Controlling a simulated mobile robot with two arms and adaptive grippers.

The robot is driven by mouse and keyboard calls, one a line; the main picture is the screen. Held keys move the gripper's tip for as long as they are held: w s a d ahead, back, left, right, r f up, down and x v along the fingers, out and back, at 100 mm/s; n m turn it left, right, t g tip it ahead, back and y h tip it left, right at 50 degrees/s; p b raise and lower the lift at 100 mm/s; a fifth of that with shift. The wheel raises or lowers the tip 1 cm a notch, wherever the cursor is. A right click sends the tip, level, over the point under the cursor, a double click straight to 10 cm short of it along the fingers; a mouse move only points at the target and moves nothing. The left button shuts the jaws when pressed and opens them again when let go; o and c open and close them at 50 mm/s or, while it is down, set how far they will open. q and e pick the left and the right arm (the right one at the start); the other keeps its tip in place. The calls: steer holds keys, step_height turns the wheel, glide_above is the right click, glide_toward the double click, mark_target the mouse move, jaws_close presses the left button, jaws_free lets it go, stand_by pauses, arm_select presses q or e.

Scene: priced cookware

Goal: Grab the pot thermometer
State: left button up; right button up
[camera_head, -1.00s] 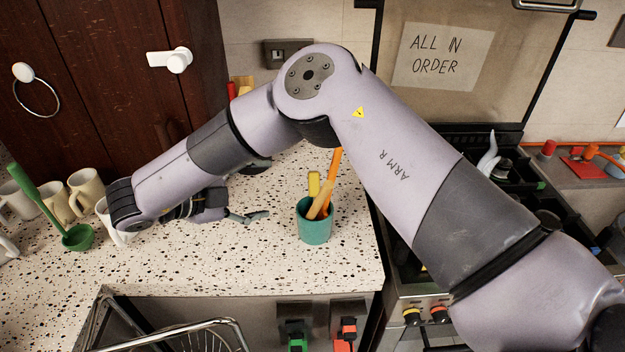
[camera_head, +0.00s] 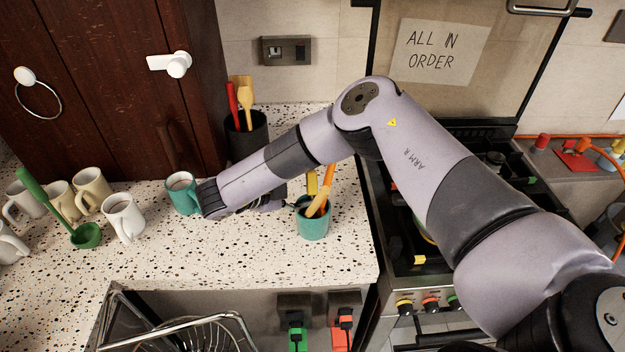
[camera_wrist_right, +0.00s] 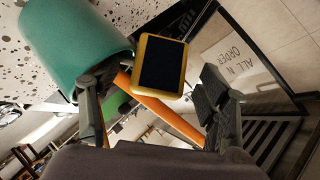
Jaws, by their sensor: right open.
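The pot thermometer, with a yellow frame and a dark face (camera_wrist_right: 160,66), is close in the right wrist view. Its yellow top (camera_head: 312,182) stands in a teal cup (camera_head: 313,226) on the counter, beside orange and wooden handles. The cup (camera_wrist_right: 75,45) fills the upper left of the wrist view. My right gripper (camera_wrist_right: 155,105) is open, with one finger by the cup's rim and the other right of the thermometer. In the head view my right gripper (camera_head: 290,204) is at the cup's left side, partly hidden by its arm. My left gripper is not in view.
White and beige mugs (camera_head: 122,216) and a green ladle (camera_head: 87,235) stand at the left. A teal mug (camera_head: 182,192) is by my arm. A dark utensil holder (camera_head: 247,138) stands behind. The stove (camera_head: 420,255) is right; a wire rack (camera_head: 200,338) is in front.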

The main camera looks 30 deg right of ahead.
steer(key=shift+a, duration=0.1)
steer(key=c, duration=1.2)
